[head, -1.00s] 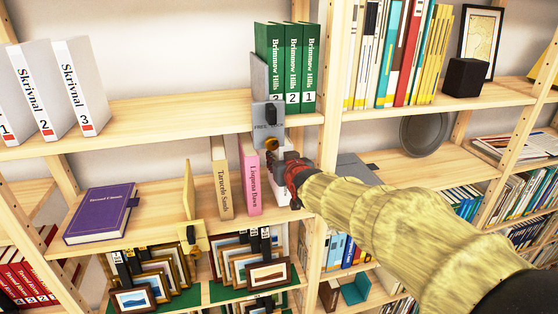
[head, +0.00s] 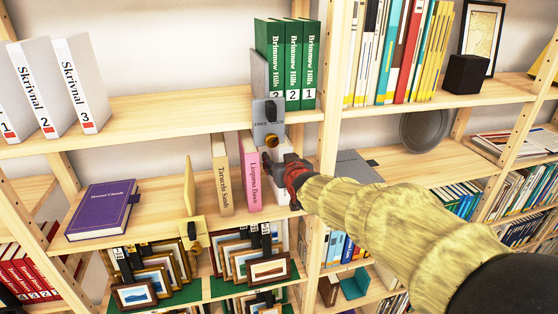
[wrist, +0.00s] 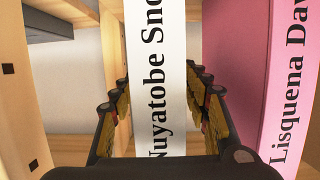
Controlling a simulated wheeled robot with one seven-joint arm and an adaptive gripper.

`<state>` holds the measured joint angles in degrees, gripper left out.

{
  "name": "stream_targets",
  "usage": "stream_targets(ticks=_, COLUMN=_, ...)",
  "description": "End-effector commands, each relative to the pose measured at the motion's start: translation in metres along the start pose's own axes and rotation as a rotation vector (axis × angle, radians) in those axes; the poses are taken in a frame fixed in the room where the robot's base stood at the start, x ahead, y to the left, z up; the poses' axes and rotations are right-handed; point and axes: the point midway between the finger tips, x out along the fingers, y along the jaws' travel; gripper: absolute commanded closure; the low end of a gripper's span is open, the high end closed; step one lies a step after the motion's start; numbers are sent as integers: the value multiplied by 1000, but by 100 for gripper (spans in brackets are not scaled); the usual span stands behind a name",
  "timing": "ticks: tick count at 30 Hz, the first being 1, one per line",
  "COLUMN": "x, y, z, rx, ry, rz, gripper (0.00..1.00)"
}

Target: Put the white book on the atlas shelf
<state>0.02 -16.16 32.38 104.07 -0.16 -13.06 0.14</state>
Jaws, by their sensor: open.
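The white book (wrist: 172,50), with black spine lettering starting "Nuyatobe Sno", stands upright in the wrist view. In the head view only part of the white book (head: 281,192) shows, right of the pink book, behind my gripper. My gripper (head: 276,166) is open at the front of this middle shelf. In the wrist view the fingers of my gripper (wrist: 153,88) lie either side of the white spine, with the right finger between it and the pink book. Contact cannot be told. No label that I can read marks the atlas shelf.
The pink book (head: 250,180) and tan book (head: 222,180) stand to the left. A purple book (head: 101,211) lies flat farther left. Green volumes (head: 293,65) and a grey bookend (head: 268,122) are above. The upper-left shelf (head: 180,108) has a wide bare stretch. A wooden upright (head: 330,130) stands close right.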

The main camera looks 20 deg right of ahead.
Motion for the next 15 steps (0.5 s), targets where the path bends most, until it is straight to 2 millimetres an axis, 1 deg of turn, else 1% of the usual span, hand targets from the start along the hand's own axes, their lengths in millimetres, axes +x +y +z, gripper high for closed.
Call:
stream_targets(ticks=6, x=-1, y=0, z=-3, rx=0, ry=0, rz=0, gripper=54)
stream_targets(ticks=8, x=-7, y=0, z=-2, rx=0, ry=3, rz=0, gripper=54)
stream_targets(ticks=11, x=-20, y=0, z=-1, rx=0, ry=2, rz=0, gripper=54)
stream_targets(ticks=15, x=-46, y=0, z=-2, rx=0, ry=5, rz=0, gripper=54)
